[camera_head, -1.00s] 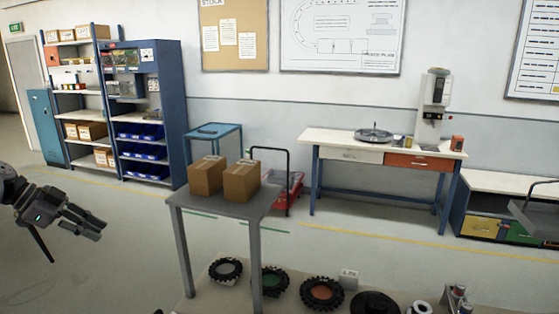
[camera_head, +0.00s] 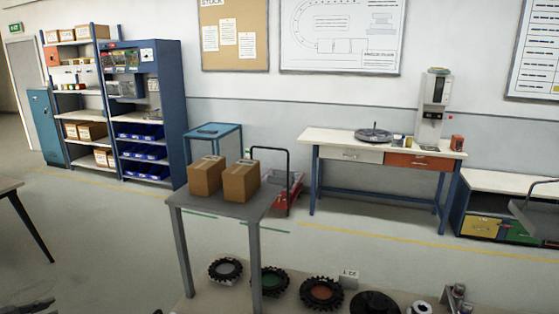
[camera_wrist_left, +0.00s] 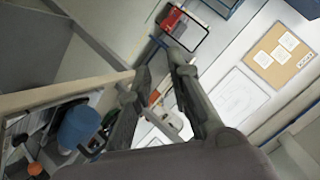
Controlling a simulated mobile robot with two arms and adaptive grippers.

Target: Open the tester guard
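I cannot pick out the tester guard for certain. A tall pale machine (camera_head: 434,105) with dark panels stands at the back right of the white-topped workbench (camera_head: 330,138); a guard on it is too small to make out. My left gripper shows only as dark parts (camera_head: 28,307) at the bottom left edge of the head view, far from that bench. In the left wrist view its two fingers (camera_wrist_left: 160,68) are apart with nothing held between them.
Two cardboard boxes (camera_head: 206,176) stand on a grey table (camera_head: 225,206). Tyres (camera_head: 321,293) and metal parts (camera_head: 457,298) lie along the bottom. A red trolley (camera_head: 285,190) stands behind. A blue cylinder (camera_wrist_left: 78,127) shows in the left wrist view. Floor at left centre is clear.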

